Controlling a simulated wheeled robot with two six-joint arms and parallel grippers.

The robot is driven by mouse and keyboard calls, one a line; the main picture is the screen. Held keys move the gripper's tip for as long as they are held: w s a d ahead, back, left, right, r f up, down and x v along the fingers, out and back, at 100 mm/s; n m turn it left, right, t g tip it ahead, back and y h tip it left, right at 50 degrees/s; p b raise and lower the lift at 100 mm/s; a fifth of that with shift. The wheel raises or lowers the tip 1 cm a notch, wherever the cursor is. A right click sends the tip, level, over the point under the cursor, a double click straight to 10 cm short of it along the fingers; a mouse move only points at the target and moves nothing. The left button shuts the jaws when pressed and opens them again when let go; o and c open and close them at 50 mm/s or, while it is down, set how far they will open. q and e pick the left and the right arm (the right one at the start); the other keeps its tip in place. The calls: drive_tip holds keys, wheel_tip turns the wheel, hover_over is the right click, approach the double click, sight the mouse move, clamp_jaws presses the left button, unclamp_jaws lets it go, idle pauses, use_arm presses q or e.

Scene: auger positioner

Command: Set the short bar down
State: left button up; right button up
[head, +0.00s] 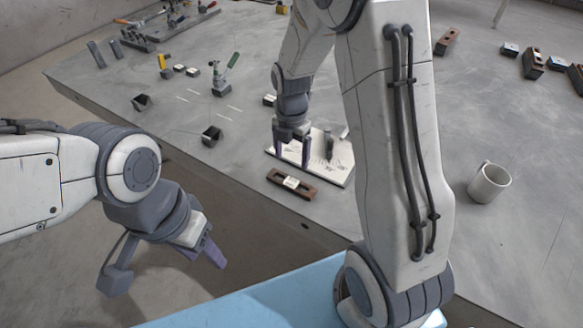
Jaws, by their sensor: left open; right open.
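My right gripper (292,150) is open, its purple fingers pointing down over the left part of a white marked plate (340,178) on the grey table. A small dark upright piece (329,146) stands at the plate, just right of the fingers and apart from them. Two short dark bars (97,54) (116,49) stand at the table's far left. I cannot tell which piece is the short bar. My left gripper (203,253) is open and empty, low in front of the table's near edge. My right arm hides part of the table right of the plate.
A white mug (489,183) stands at right. Dark holders (212,136) (141,102) and a green-handled clamp (222,80) stand left. Brown blocks (533,64) lie at back right.

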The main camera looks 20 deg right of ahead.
drive_tip(key=s+a+r+m, duration=0.9)
drive_tip(key=s+a, duration=0.2)
drive_tip(key=s+a+r+m+y, duration=0.1)
drive_tip(key=s+a+r+m, duration=0.1)
drive_tip(key=s+m, duration=0.7)
drive_tip(key=s+a, duration=0.1)
drive_tip(key=s, duration=0.2)
drive_tip(key=shift+s+r, duration=0.2)
drive_tip(key=shift+s, duration=0.15)
